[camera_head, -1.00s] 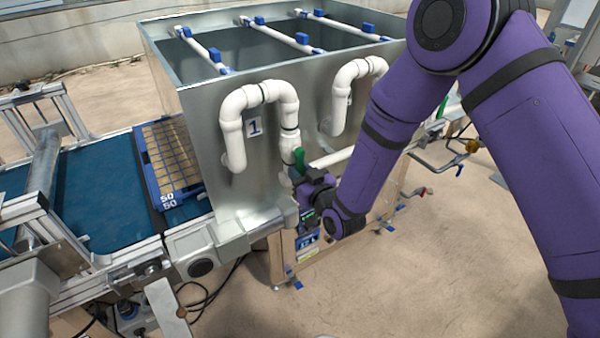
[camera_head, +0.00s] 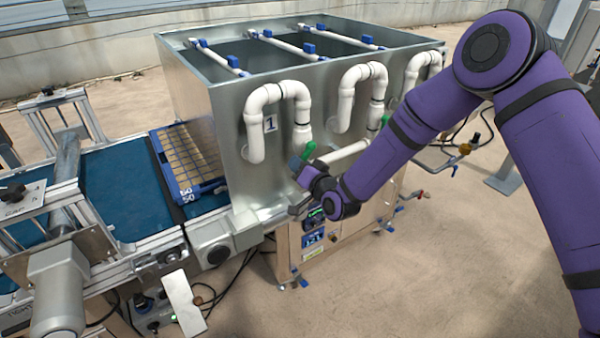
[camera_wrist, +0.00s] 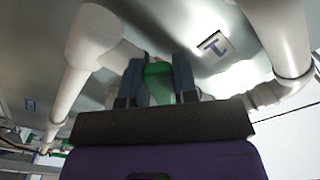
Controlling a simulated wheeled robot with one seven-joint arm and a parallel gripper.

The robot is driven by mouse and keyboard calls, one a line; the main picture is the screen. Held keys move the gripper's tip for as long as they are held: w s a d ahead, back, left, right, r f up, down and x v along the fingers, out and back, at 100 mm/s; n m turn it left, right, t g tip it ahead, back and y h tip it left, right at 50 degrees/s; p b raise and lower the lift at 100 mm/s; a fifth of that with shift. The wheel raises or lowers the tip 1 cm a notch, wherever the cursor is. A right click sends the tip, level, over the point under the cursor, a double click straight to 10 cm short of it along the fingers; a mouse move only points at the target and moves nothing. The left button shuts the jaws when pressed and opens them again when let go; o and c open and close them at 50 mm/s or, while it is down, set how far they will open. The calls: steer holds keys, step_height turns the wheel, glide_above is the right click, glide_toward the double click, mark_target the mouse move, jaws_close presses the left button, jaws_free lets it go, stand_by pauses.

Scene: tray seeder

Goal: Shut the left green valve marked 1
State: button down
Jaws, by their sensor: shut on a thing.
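The left green valve handle (camera_head: 309,150) sits under the end of the white U-shaped pipe (camera_head: 301,112) beside the label 1 (camera_head: 270,124). The handle leans up to the right. My gripper (camera_head: 302,166) is at it from the front, shut on it. In the wrist view the green handle (camera_wrist: 159,72) stands between my two fingers (camera_wrist: 158,82), with the label 1 (camera_wrist: 215,45) seen upside down at its right. The lower part of the handle and the valve body are mostly hidden by my gripper.
A metal tank (camera_head: 222,110) stands behind the valve. A second U-shaped pipe (camera_head: 347,95) and its green handle (camera_head: 384,121) are to the right. A blue-framed seed tray (camera_head: 163,160) lies on the blue belt (camera_head: 120,195) at left.

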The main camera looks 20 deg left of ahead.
steer(key=r+m, duration=0.1)
steer(key=m, duration=0.1)
steer(key=s+a+r+m, duration=0.1)
steer(key=m, duration=0.1)
steer(key=shift+s+m, duration=0.1)
steer(key=shift+m, duration=0.2)
steer(key=m, duration=0.1)
steer(key=r+m, duration=0.1)
steer(key=shift+s+a+r+m, duration=0.1)
steer(key=shift+s+a+m, duration=0.1)
steer(key=shift+m, duration=0.1)
steer(key=shift+r+m, duration=0.45)
steer(key=shift+m, duration=0.35)
steer(key=shift+r+m, duration=0.4)
steer(key=shift+m, duration=0.4)
steer(key=c, duration=0.9)
jaws_free()
steer(key=shift+s, duration=0.1)
steer(key=v, duration=1)
steer(key=shift+s+d, duration=0.2)
steer(key=shift+s, duration=0.1)
